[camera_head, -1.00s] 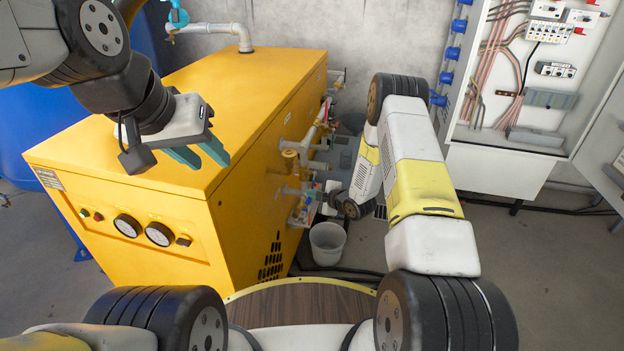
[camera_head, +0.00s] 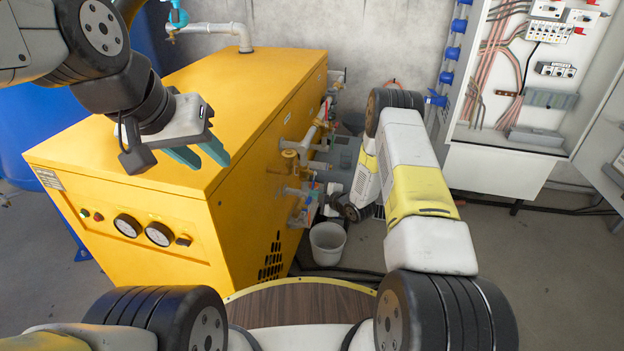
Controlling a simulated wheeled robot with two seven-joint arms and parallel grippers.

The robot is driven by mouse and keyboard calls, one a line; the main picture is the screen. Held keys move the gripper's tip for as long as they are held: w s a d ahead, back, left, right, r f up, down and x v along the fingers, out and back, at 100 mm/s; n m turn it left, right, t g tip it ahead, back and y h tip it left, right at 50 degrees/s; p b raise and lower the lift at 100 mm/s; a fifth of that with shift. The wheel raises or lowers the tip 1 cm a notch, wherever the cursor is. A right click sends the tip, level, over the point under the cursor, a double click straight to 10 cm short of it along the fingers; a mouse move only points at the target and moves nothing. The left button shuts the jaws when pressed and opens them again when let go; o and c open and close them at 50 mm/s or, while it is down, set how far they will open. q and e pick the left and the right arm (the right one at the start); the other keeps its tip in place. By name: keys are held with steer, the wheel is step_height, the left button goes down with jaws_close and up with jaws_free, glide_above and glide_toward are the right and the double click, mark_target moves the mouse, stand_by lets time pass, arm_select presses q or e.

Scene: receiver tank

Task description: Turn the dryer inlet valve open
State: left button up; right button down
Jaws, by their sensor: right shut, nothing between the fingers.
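The yellow dryer (camera_head: 255,85) stands left of centre, with pipes and small valves on its right side. A brass valve (camera_head: 290,157) sits on that side, and more fittings (camera_head: 300,214) are lower down. I cannot tell which valve is the inlet valve or how its handle is turned. My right gripper (camera_head: 318,193) is by the lower pipes, small and partly hidden by its wrist; it is shut with nothing held, and I cannot tell whether it touches a fitting. My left gripper (camera_head: 200,156) is open and empty above the dryer's top, near its front edge.
A light grey bucket (camera_head: 327,242) stands on the floor below the valves. An open electrical cabinet (camera_head: 500,165) is at the right, with blue fittings (camera_head: 452,52) beside it. A blue tank (camera_head: 20,125) is at the left. The floor at the right is mostly clear.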

steer(key=shift+f, duration=0.15)
steer(key=w+f+n+t, duration=0.1)
steer(key=t, duration=0.1)
steer(key=w+d+f+n+t, duration=0.1)
steer(key=w+f+n+t, duration=0.1)
steer(key=shift+w+f+n+t+y, duration=0.15)
steer(key=shift+w+n+t+y, duration=0.05)
steer(key=shift+n+t+y, duration=0.1)
stand_by(0.4)
steer(key=shift+w, duration=0.1)
stand_by(0.6)
